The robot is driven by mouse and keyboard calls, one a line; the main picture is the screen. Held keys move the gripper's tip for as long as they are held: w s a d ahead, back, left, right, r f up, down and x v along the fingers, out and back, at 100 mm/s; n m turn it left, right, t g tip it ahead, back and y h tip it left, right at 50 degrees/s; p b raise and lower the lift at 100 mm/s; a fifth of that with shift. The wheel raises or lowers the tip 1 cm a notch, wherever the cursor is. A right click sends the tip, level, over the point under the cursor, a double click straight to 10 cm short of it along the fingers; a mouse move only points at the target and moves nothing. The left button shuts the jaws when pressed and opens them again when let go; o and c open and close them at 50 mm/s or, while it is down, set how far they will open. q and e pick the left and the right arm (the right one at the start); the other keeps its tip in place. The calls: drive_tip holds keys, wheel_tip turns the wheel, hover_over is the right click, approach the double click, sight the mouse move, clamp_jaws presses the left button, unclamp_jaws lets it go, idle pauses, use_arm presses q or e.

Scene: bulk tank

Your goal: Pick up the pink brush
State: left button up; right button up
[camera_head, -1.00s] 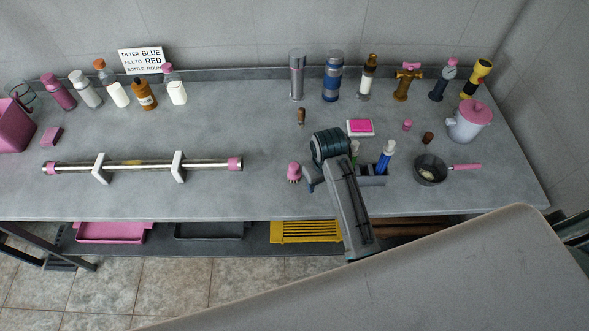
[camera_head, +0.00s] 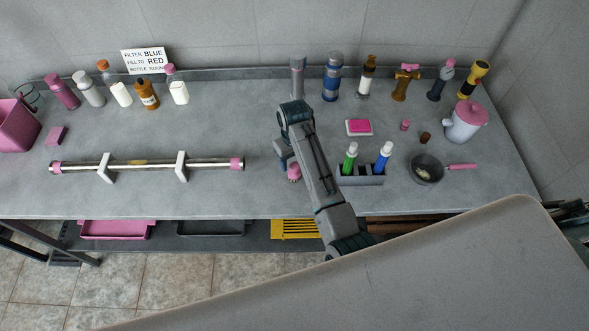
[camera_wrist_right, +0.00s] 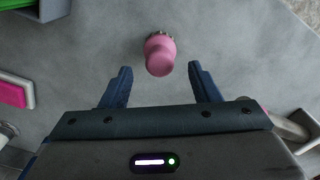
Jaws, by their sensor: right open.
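The pink brush (camera_head: 294,173) stands on the grey bench, partly hidden by my right arm in the head view. In the right wrist view the pink brush (camera_wrist_right: 159,55) shows as a rounded pink knob with a dark bristly edge behind it. My right gripper (camera_wrist_right: 160,70) is open, with one blue finger on each side of the brush and clear room to both. In the head view my right gripper (camera_head: 285,160) is low beside the brush, its fingers mostly hidden by the arm. My left gripper is not in view.
A grey caddy (camera_head: 361,181) with green and blue bottles stands right of my arm. A pink pad on a white tray (camera_head: 358,134) lies behind it. A metal tube on white stands (camera_head: 182,166) lies to the left. Several bottles line the back.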

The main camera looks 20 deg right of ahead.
sight(294, 165)
drive_tip(key=shift+f+p, duration=0.6)
drive_tip(key=shift+f, duration=1.3)
drive_tip(key=c, duration=1.1)
drive_tip(key=shift+r, duration=0.15)
